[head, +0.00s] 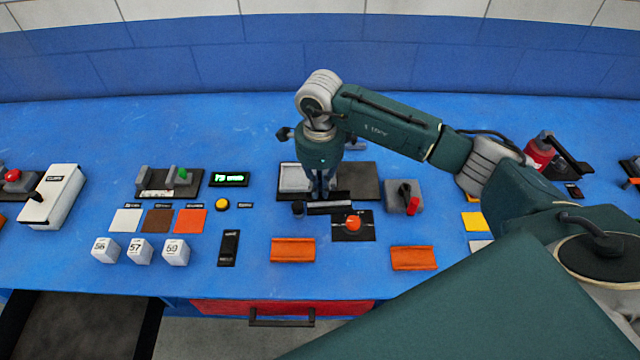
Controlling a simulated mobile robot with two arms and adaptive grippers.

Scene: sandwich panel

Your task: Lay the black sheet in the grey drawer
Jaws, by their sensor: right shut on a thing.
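My right gripper (321,192) points down over the flat station at the middle of the table, in front of its pale plate (293,177). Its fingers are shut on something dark. A thin black strip (332,208) shows just below the fingertips and may be an edge of the black sheet; the arm hides part of it, so I cannot tell whether it touches the table. A dark open drawer (80,325) sticks out below the table edge at the lower left. I cannot tell whether it is the grey drawer. My left gripper is out of view.
A shut red drawer (285,308) with a black handle is at the front. The blue table's back strip is clear.

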